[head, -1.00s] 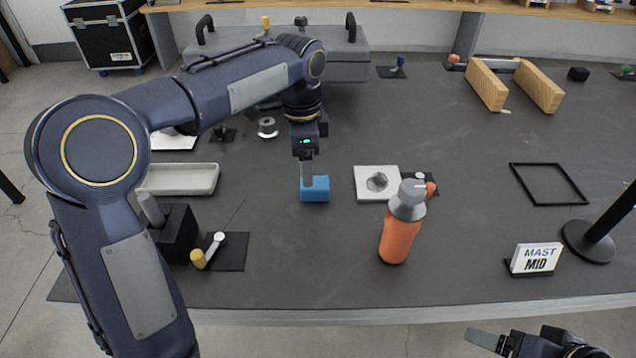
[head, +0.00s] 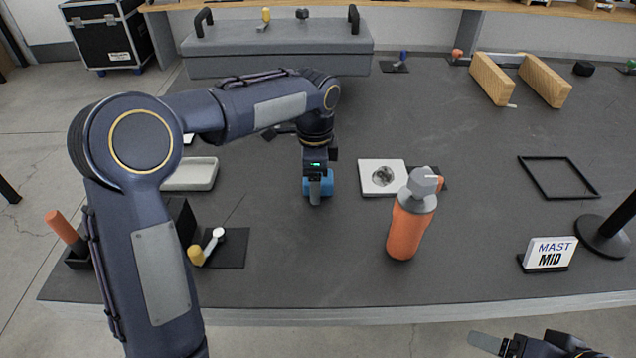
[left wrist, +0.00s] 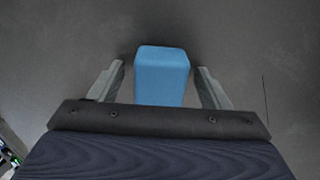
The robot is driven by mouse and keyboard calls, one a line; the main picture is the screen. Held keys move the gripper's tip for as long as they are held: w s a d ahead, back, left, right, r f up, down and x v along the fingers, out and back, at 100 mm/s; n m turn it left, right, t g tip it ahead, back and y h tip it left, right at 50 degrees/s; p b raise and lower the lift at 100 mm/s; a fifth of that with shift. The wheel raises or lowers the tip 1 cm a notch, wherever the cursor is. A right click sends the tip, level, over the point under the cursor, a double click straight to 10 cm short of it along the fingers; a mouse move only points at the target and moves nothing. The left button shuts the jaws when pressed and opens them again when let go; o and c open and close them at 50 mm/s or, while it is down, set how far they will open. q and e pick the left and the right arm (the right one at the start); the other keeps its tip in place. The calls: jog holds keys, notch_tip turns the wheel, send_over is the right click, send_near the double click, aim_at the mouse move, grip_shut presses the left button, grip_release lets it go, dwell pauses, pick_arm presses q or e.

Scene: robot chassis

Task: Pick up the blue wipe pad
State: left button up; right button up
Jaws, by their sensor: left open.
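The blue wipe pad (head: 327,184) lies on the dark table top, partly hidden behind my left gripper in the head view. My left gripper (head: 315,196) points down at it. In the left wrist view, the pad (left wrist: 161,76) sits between the two spread fingers of my left gripper (left wrist: 160,82), with a gap on each side. The fingers are open. My right gripper (head: 488,342) shows only in part at the bottom right edge, away from the pad; its jaw state is unclear.
An orange spray bottle (head: 405,232) stands to the right of the pad. A white square plate (head: 368,178) lies between them, farther back. A shallow grey tray (head: 190,177) is to the left. A MAST MID sign (head: 551,252) stands at the right. The table front before the pad is clear.

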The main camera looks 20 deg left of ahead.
pick_arm(q)
jog(key=c, duration=1.1)
jog(key=shift+o, duration=0.2)
jog(key=shift+r, duration=0.6)
notch_tip(320, 180, up, 3)
jog(key=shift+s+d+f+p, duration=0.1)
jog(key=shift+f+p, duration=0.05)
jog(key=shift+p, duration=0.4)
jog(key=s+d+r+p, duration=0.1)
jog(key=s+d+r, duration=0.2)
jog(key=s, duration=0.3)
jog(key=s+d+r, duration=0.3)
jog(key=s+r, duration=0.3)
jog(key=shift+d+p, duration=0.25)
jog(key=shift+p, duration=0.15)
